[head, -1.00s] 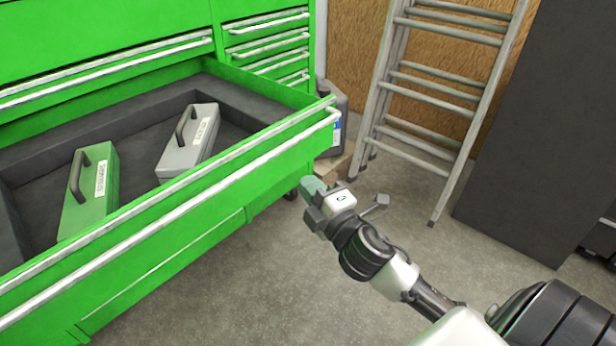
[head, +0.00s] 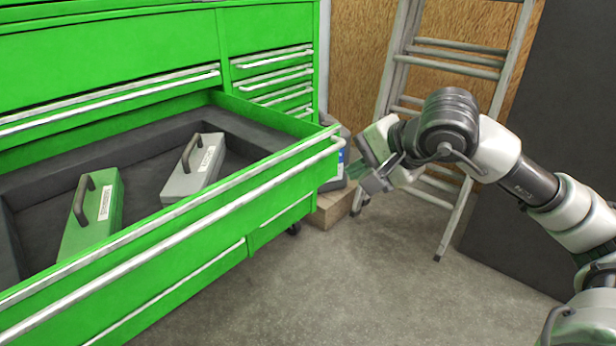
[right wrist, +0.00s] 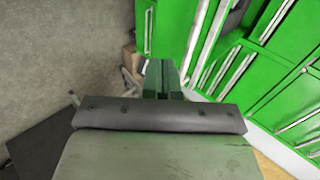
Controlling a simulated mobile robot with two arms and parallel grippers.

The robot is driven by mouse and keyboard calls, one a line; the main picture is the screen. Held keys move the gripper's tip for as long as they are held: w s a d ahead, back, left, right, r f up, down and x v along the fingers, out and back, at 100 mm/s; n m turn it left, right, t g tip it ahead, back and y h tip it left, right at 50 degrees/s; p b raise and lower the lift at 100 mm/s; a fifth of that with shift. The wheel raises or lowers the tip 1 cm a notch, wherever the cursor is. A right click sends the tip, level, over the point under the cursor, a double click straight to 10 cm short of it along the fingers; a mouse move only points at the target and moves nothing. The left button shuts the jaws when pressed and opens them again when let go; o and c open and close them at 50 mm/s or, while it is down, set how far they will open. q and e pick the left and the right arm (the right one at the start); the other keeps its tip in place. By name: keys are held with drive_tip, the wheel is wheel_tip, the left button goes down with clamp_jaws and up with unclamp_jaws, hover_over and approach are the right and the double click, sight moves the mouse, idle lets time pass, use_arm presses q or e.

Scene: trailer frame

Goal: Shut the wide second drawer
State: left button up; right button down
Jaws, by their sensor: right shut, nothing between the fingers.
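The wide green drawer (head: 230,222) stands pulled well out of the green tool cabinet, with a long silver handle bar (head: 190,237) across its front. Inside it, on a dark liner, lie a green case (head: 92,215) and a grey case (head: 192,168), each with a black handle. My right gripper (head: 364,158) is shut and empty, just to the right of the drawer's right front corner, apart from it as far as I can tell. In the right wrist view its closed fingers (right wrist: 163,78) point toward the green cabinet fronts. My left gripper is not in view.
Closed drawers with silver handles (head: 275,78) sit above. A dark jug (head: 346,160) and a cardboard box (head: 335,205) stand behind my right gripper. A metal ladder (head: 455,60) leans at the back, beside a dark panel (head: 540,150). The concrete floor in front is clear.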

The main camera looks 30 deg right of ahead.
sight(298, 181)
drive_tip(key=x, duration=0.4)
drive_tip(key=r+x, duration=0.1)
drive_tip(key=x, duration=0.2)
drive_tip(key=w+x, duration=0.1)
drive_tip(key=x, duration=0.3)
drive_tip(key=shift+w+a, duration=0.3)
drive_tip(key=shift+a, duration=0.15)
drive_tip(key=shift+w+a, duration=0.15)
drive_tip(key=shift+w, duration=0.45)
drive_tip(key=shift+w, duration=0.1)
